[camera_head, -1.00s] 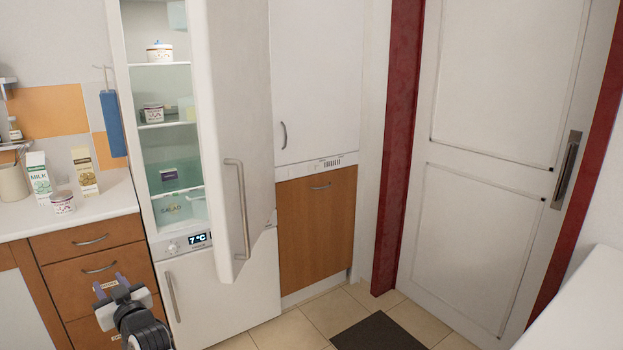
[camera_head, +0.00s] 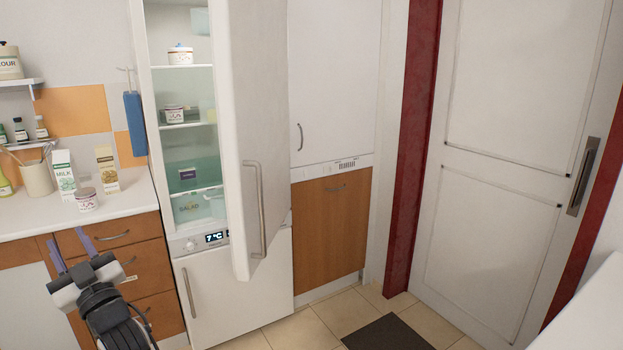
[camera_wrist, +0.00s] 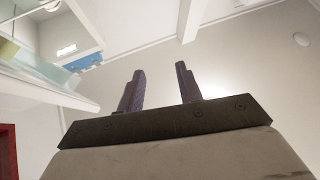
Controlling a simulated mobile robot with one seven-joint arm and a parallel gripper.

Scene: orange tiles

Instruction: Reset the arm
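My gripper (camera_head: 70,250) is at the lower left of the head view, in front of the wooden drawers beside the fridge, with its fingers pointing up. In the wrist view its two purple fingers (camera_wrist: 160,88) stand apart with nothing between them, so it is open and empty. The wrist camera looks upward past the fingers at pale wall and ceiling. My arm is folded up behind the gripper at the bottom of the head view.
The fridge door (camera_head: 248,130) hangs open; tubs stand on the fridge shelves. The counter (camera_head: 125,198) at left holds a milk carton (camera_head: 64,172), another carton (camera_head: 107,167) and a tub (camera_head: 86,199). A dark mat (camera_head: 388,334) lies on the tiled floor before the white door (camera_head: 500,150).

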